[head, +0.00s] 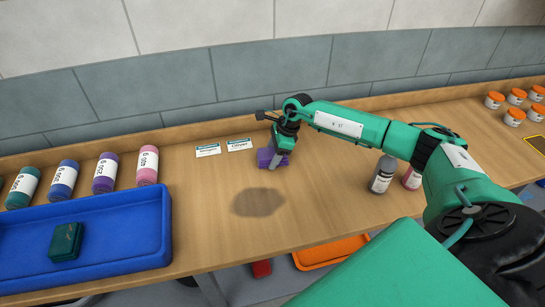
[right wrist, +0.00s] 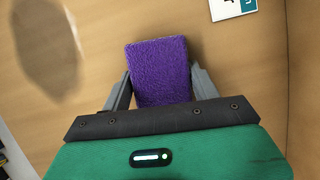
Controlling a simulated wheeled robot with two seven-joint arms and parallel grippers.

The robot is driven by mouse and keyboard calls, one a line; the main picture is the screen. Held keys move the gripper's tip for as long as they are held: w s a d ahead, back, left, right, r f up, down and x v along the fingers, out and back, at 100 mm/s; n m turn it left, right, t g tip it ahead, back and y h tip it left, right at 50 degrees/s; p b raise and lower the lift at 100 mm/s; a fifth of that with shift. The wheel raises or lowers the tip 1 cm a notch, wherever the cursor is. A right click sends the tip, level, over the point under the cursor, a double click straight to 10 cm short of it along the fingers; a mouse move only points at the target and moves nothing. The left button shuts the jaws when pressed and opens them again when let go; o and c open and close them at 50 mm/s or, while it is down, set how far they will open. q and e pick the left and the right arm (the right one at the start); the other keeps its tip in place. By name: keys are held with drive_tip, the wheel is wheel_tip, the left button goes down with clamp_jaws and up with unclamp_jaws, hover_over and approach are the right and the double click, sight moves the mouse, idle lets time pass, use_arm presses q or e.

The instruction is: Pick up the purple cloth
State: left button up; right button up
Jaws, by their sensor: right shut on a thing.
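The purple cloth (head: 268,157) is a small folded block in the middle of the wooden counter in the head view, partly hidden by my right gripper (head: 278,161). In the right wrist view the purple cloth (right wrist: 158,70) lies between the two grey fingers of my right gripper (right wrist: 162,88), which is shut on it. I cannot tell whether the cloth touches the counter or is just above it. My left gripper is not in view.
Two label cards (head: 240,144) lie behind the cloth. Bottles (head: 382,174) stand at right under my arm. Counter around a dark round patch (head: 258,202) is clear.

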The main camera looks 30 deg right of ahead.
sight(272, 153)
drive_tip(key=shift+r+p, duration=0.25)
drive_tip(key=shift+p, duration=0.15)
drive_tip(key=shift+w+r+b, duration=0.1)
drive_tip(key=shift+r+b, duration=0.25)
drive_tip(key=shift+r, duration=0.05)
wheel_tip(272, 153, up, 19)
drive_tip(key=b, duration=0.4)
